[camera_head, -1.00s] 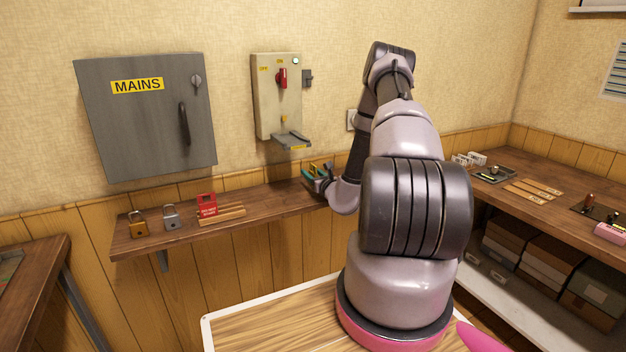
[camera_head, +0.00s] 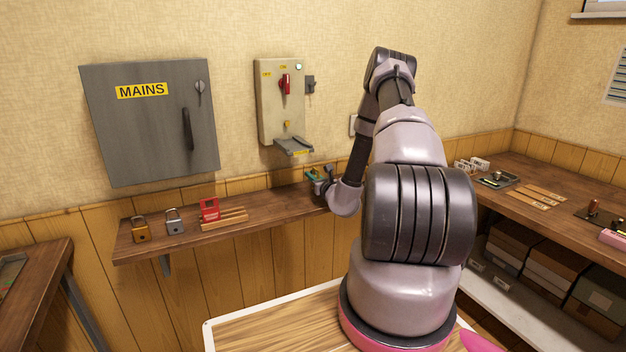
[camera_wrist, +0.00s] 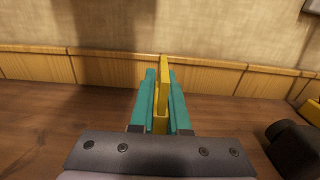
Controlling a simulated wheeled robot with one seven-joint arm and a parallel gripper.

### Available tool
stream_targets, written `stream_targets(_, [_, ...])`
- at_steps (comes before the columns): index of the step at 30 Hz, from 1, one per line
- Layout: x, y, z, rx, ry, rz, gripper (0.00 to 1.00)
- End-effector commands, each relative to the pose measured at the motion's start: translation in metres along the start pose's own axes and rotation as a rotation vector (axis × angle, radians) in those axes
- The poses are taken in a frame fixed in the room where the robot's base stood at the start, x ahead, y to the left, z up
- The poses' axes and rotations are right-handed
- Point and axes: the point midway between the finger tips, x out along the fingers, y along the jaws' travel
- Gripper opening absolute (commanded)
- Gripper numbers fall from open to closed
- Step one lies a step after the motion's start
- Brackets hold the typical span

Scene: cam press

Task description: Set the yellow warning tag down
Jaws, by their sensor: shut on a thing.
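The yellow warning tag (camera_wrist: 164,78) stands on edge, upright, between the teal fingers of my gripper (camera_wrist: 160,92) in the wrist view. My gripper is shut on it. In the head view my gripper (camera_head: 315,175) is low over the right part of the wooden wall shelf (camera_head: 275,203), partly hidden by my own arm. The tag cannot be made out there. Whether its lower edge touches the wood is hidden by the fingers.
A brass padlock (camera_head: 140,229), a grey padlock (camera_head: 175,221) and a red tag (camera_head: 209,209) by a wooden rack (camera_head: 224,219) stand on the shelf's left. A switch box (camera_head: 280,104) hangs above. A dark object (camera_wrist: 294,147) lies right of my gripper.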

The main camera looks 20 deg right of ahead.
Motion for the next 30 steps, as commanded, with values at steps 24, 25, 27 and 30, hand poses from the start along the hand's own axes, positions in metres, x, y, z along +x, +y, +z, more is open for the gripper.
stream_targets(24, [-0.084, -0.001, 0.066, 0.002, 0.005, -0.002, 0.0])
stream_targets(25, [-0.092, -0.001, 0.066, 0.004, 0.005, -0.003, 0.0])
stream_targets(27, [-0.114, -0.001, 0.066, 0.003, 0.006, -0.003, 0.0])
stream_targets(30, [-0.141, -0.001, 0.066, 0.005, 0.005, -0.004, 0.0])
